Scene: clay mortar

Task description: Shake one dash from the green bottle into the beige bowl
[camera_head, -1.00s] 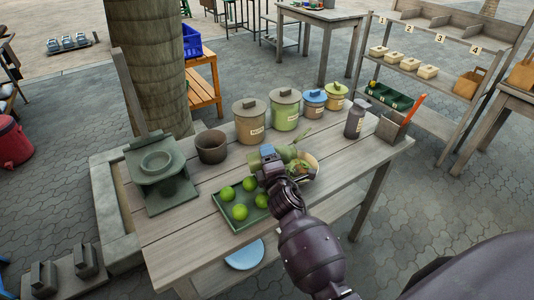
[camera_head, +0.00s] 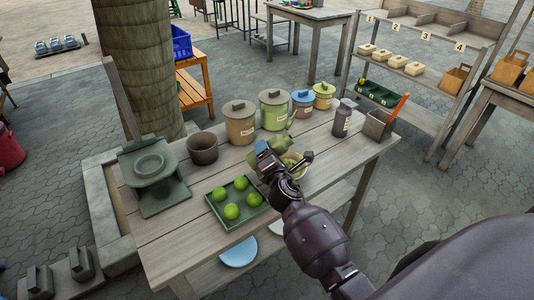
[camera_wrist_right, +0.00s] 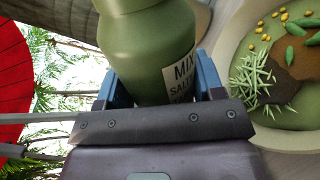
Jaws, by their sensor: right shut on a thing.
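The green bottle (camera_head: 277,143) is in my right gripper (camera_head: 268,157), over the worktable beside the beige bowl. It appears tilted in the head view. In the right wrist view the bottle (camera_wrist_right: 150,45) sits between the blue fingers (camera_wrist_right: 160,85), its white label partly showing; its top is cut off by the frame. The beige bowl (camera_head: 300,174) is partly hidden behind my right gripper in the head view. In the right wrist view the bowl (camera_wrist_right: 228,45) is at the right, holding green shreds, leaves, yellow bits and brown powder. My left gripper is not in view.
A green tray (camera_head: 244,221) with several limes lies left of the bowl. Lidded canisters (camera_head: 240,124), a brown pot (camera_head: 203,148) and a dark bottle (camera_head: 343,118) stand behind. A grey press-like stand (camera_head: 153,180) is at the left. The table's front-left planks are clear.

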